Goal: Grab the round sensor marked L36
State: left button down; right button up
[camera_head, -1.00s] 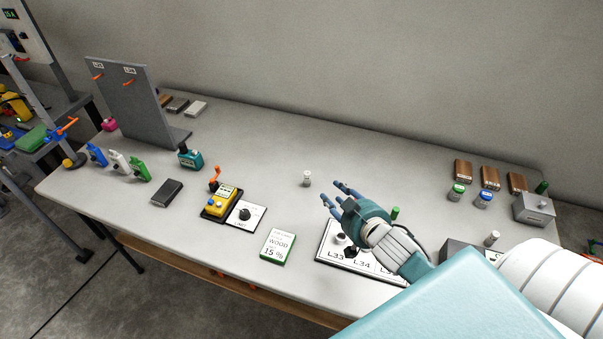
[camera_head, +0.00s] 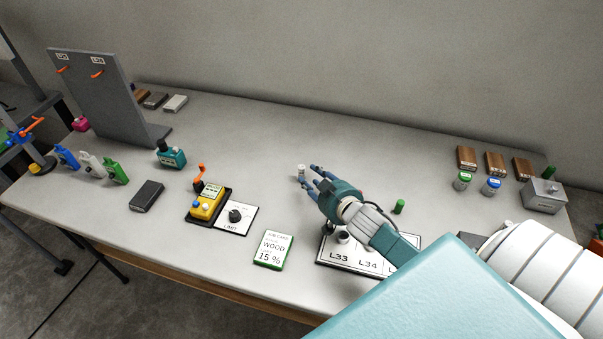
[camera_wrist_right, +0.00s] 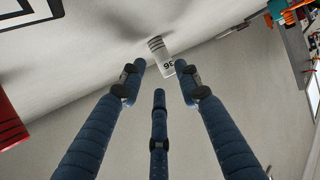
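The small white round sensor (camera_head: 301,170) stands on the bench, in front of my right gripper. In the right wrist view the sensor (camera_wrist_right: 166,62) shows the digits 36 and dark bands at one end; any letter before the digits is not readable. My right gripper (camera_head: 308,174) is open, with its blue fingers reaching toward the sensor. In the right wrist view the gripper (camera_wrist_right: 160,74) has two fingertips on either side of the sensor's near end and a third finger below. Contact cannot be told. My left gripper is out of view.
The board marked L33 and L34 (camera_head: 327,262) lies under my right arm, with a green cylinder (camera_head: 399,206) behind it. The bench behind the sensor is clear.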

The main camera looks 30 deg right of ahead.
aim_at(302, 173)
jog(key=x, duration=0.5)
jog(key=c, duration=0.8)
jog(key=shift+o, duration=0.2)
jog(key=shift+r, duration=0.1)
